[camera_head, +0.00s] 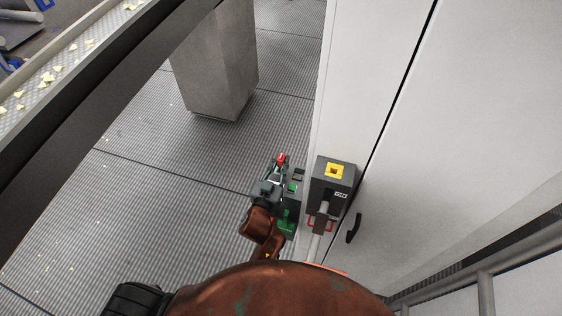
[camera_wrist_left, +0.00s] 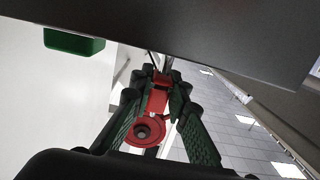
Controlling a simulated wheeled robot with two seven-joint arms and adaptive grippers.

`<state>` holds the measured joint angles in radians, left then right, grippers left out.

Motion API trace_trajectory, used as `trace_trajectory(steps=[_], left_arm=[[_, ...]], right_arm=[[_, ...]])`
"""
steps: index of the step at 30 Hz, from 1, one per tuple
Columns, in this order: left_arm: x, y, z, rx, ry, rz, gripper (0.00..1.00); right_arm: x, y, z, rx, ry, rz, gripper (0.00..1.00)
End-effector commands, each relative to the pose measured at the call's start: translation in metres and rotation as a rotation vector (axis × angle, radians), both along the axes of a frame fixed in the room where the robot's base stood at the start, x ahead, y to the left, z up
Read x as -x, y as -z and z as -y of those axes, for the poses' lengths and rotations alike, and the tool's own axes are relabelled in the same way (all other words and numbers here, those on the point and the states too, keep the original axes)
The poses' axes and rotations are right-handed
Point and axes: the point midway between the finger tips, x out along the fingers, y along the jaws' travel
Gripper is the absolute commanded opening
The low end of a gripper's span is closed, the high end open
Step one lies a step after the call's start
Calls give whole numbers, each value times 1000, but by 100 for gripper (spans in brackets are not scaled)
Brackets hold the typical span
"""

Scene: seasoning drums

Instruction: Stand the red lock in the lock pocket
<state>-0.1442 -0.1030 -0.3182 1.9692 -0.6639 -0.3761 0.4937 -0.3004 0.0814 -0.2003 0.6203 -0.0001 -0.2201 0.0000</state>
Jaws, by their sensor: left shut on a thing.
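My left gripper (camera_head: 277,170) is shut on the red lock (camera_head: 282,157), which shows as a small red spot at the fingertips in the head view. In the left wrist view, the red lock (camera_wrist_left: 157,101) lies between the green-padded fingers, with a round red part and dark centre nearest the camera. A green bin-like part (camera_wrist_left: 73,42) shows at upper left in the wrist view. I cannot tell which opening is the lock pocket. My right gripper is not in view.
A grey switch box (camera_head: 340,196) with a yellow square stands on the white cabinet (camera_head: 385,95), right of the holder. A dark panel (camera_wrist_left: 200,40) crosses the top of the wrist view, close to the fingers. A conveyor (camera_head: 80,65) runs at upper left. Open floor (camera_head: 150,190) lies left.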

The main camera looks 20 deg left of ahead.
Motion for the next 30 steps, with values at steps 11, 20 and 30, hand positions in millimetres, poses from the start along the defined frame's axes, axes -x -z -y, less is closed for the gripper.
trace_trajectory(steps=[11, 20, 30], left_arm=[[0, 10, 2, 7, 0, -1, 0], [1, 18, 2, 9, 0, -3, 0], [2, 27, 3, 8, 1, -5, 0]], right_arm=[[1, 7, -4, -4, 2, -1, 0], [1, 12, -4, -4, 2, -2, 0], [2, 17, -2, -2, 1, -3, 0]])
